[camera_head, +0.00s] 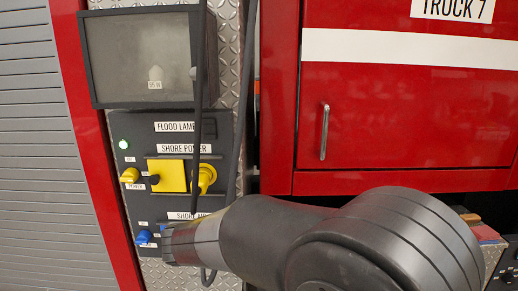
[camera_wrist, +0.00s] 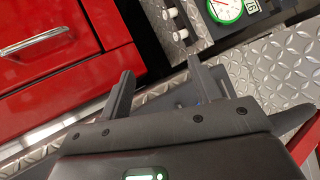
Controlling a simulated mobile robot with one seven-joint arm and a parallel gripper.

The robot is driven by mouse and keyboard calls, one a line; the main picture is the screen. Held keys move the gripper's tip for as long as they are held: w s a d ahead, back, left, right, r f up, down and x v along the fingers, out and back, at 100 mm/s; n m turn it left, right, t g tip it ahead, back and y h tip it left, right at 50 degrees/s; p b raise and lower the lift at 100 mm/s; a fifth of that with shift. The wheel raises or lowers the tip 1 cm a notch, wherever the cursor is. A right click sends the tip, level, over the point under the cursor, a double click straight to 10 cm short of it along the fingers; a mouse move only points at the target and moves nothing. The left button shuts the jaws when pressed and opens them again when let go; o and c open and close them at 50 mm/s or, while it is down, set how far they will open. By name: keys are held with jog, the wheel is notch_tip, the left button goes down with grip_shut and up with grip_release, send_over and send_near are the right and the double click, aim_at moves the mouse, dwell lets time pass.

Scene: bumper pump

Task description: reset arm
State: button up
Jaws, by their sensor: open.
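My gripper (camera_wrist: 161,68) shows in the wrist view with its two dark fingers apart and nothing visible between them. Its fingers are in front of diamond plate, between a red drawer (camera_wrist: 62,45) with a silver handle and a dark panel with a green-rimmed gauge (camera_wrist: 224,8). In the head view my dark grey arm fills the lower middle and right. It covers the lower part of the control panel (camera_head: 133,205), and my gripper cannot be made out there.
The panel has a lit green lamp (camera_head: 123,144), a yellow shore power cover (camera_head: 169,175), yellow and blue knobs, and hanging black cables (camera_head: 198,110). A red cabinet door (camera_head: 400,110) stands right, a grey shutter (camera_head: 35,160) left.

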jog(key=s+d+r+m+g+y, duration=0.1)
jog(key=s+d+m+g, duration=0.15)
jog(key=s+d, duration=0.4)
jog(key=s+d+r+m+g+y, duration=0.1)
jog(key=s+d+m+g, duration=0.2)
jog(key=d, duration=0.6)
jog(key=s+d+m+y, duration=0.1)
jog(key=s+m+y, duration=0.1)
jog(key=s, duration=0.5)
jog(key=s+d+m+t+y, duration=0.1)
jog(key=s+d+m+y, duration=0.1)
jog(key=s, duration=0.6)
jog(key=shift+s+d+m+y, duration=0.15)
jog(key=shift+d+m+y, duration=0.15)
jog(key=shift+m+y, duration=0.5)
